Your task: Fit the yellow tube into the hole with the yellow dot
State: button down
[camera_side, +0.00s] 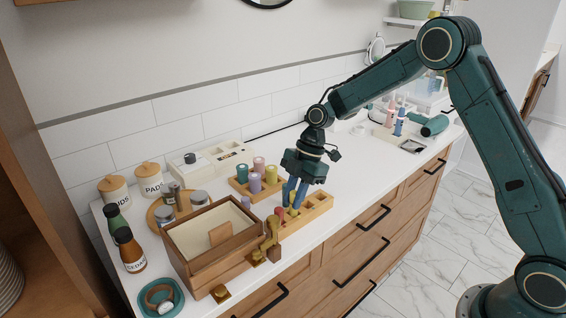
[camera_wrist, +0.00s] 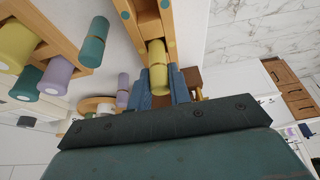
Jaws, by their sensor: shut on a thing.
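The yellow tube (camera_wrist: 159,70) is between the blue fingers of my gripper (camera_wrist: 160,95) in the wrist view. In the side view my gripper (camera_side: 294,193) is shut on it and points down over the near end of the wooden hole block (camera_side: 318,206). The tube's lower part (camera_side: 294,211) shows just below the fingers. The block (camera_wrist: 149,28) also shows in the wrist view, with small coloured dots along its edges; a yellowish dot lies near the tube. The tube overlaps the block's end, and I cannot tell whether its tip is inside a hole.
A wooden rack (camera_side: 238,186) with teal, purple, pink and yellow tubes stands behind the block. Bare white counter (camera_side: 345,178) lies to the right.

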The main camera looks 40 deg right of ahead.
jog(key=shift+f, duration=1.1)
jog(key=shift+f, duration=0.15)
jog(key=c, duration=1.3)
grip_release()
jog(key=v, duration=1.2)
jog(key=shift+r, duration=0.25)
jog(key=shift+a, duration=0.1)
